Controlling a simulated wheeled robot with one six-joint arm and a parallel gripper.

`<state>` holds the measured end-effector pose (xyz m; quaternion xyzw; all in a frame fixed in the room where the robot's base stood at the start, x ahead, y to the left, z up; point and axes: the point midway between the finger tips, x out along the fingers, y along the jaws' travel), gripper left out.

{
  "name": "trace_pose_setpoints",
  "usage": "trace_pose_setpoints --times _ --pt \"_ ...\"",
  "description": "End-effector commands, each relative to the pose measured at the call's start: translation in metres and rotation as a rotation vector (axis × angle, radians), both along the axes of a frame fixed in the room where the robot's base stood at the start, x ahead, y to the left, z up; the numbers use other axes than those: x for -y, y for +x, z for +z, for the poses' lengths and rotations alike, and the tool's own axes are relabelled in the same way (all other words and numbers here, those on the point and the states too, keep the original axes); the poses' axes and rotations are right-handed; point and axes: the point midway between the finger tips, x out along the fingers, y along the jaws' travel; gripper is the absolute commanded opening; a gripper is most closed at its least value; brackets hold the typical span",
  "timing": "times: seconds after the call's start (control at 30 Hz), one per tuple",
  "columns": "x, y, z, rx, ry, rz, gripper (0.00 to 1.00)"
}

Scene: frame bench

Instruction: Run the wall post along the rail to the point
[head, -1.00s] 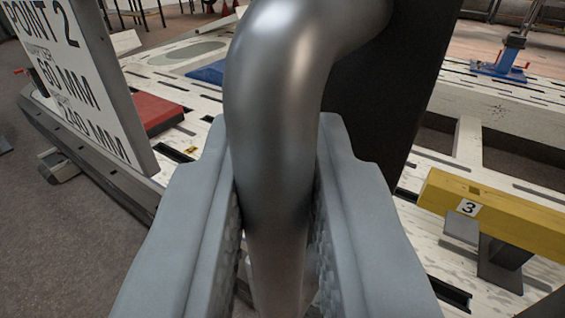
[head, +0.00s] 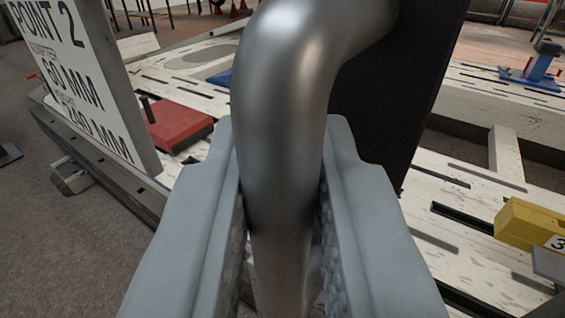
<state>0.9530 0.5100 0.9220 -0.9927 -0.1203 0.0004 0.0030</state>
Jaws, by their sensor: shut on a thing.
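My gripper (head: 281,215) is shut on a bent grey metal tube (head: 285,90), one jaw on each side of it. The tube looks like a handle and bends at the top right toward a dark upright panel (head: 390,90), perhaps the wall post; their join is partly hidden. A white sign (head: 85,85) at the left reads "POINT 2", "60 MM" and "240 MM". It stands beside the bench edge. A dark grey rail (head: 105,165) runs along the bench's left side. The foot of the post is hidden behind the tube and jaws.
The white slotted bench (head: 455,205) fills the right and the back. A red block (head: 175,125) lies behind the sign. A yellow beam (head: 530,225) with a number plate is at the right. A blue clamp (head: 535,70) stands at the far right. Grey floor (head: 60,250) is open at the left.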

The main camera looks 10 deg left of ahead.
Motion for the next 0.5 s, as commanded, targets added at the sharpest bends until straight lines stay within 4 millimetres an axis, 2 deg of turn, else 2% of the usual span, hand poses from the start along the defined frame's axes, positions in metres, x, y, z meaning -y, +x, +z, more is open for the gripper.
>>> trace_pose_setpoints --times 0.2,0.5 --pt "-0.015 0.005 0.0 0.0 0.0 0.001 0.0" --pt "-0.019 0.006 -0.001 -0.001 -0.001 0.0 0.0"
